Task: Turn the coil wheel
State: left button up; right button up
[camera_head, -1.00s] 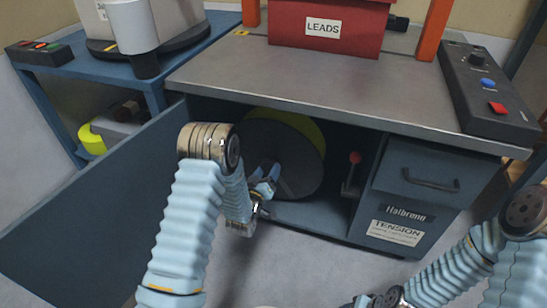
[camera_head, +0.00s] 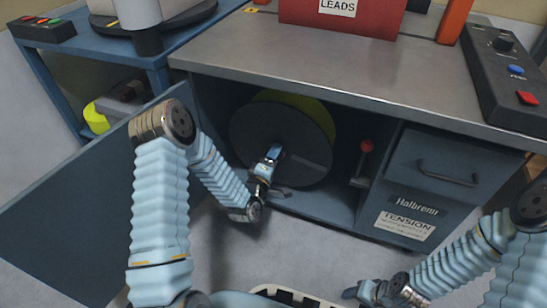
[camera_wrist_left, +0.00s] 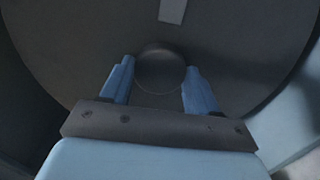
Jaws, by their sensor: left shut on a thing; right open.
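The coil wheel (camera_head: 290,122) is a large dark disc with a yellow rim behind it, standing inside the open cabinet. My left gripper (camera_head: 273,154) reaches into the cabinet at the middle of the disc. In the left wrist view its two blue fingers (camera_wrist_left: 160,88) are on either side of a round dark hub (camera_wrist_left: 160,68), closed on it. The disc face (camera_wrist_left: 75,50) fills that view, with a pale rectangular mark (camera_wrist_left: 173,10) above the hub. My right gripper (camera_head: 368,292) is open at the bottom of the head view, away from the cabinet.
The cabinet door (camera_head: 80,185) stands open at the left. A red-knobbed lever (camera_head: 366,147) is right of the wheel, beside a drawer (camera_head: 445,165) and a TENSION label (camera_head: 404,226). The worktop (camera_head: 330,75) is above, holding a red LEADS box (camera_head: 340,22).

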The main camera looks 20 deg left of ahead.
pick_arm(q)
jog(key=shift+w+n, duration=0.1)
jog(key=shift+n, duration=0.5)
jog(key=o, duration=1.5)
jog(key=s+p, duration=0.1)
jog(key=s, duration=1.3)
jog(key=shift+a+p, duration=0.2)
jog(key=shift+p, duration=0.15)
jog(key=shift+w, duration=0.1)
